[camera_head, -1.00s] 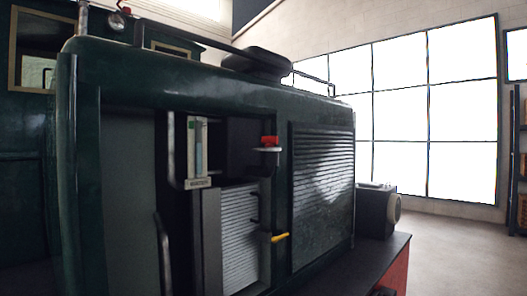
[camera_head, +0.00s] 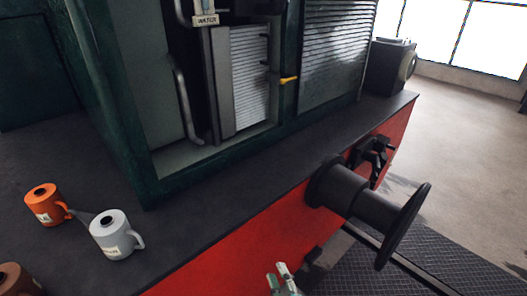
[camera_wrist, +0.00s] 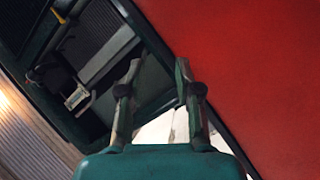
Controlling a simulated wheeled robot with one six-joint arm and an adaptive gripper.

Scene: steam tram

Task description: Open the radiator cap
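The radiator cap is not in the current head view; the upper part of the engine housing is cut off at the top edge. I cannot make the cap out in the wrist view. The open compartment (camera_head: 160,100) of the dark green housing shows below the WATER label (camera_head: 206,19). The label also shows tilted in the wrist view (camera_wrist: 76,97). My gripper (camera_wrist: 157,68) has its two fingers apart with nothing between them. In the head view its tips (camera_head: 277,274) show at the bottom edge, in front of the red side and below the compartment.
An orange can (camera_head: 45,206), a grey can (camera_head: 114,236) and a brown can (camera_head: 16,281) stand on the dark deck at the left. A black buffer (camera_head: 362,203) sticks out from the red beam (camera_head: 240,250). A yellow-handled lever (camera_head: 289,80) is at the compartment's right edge.

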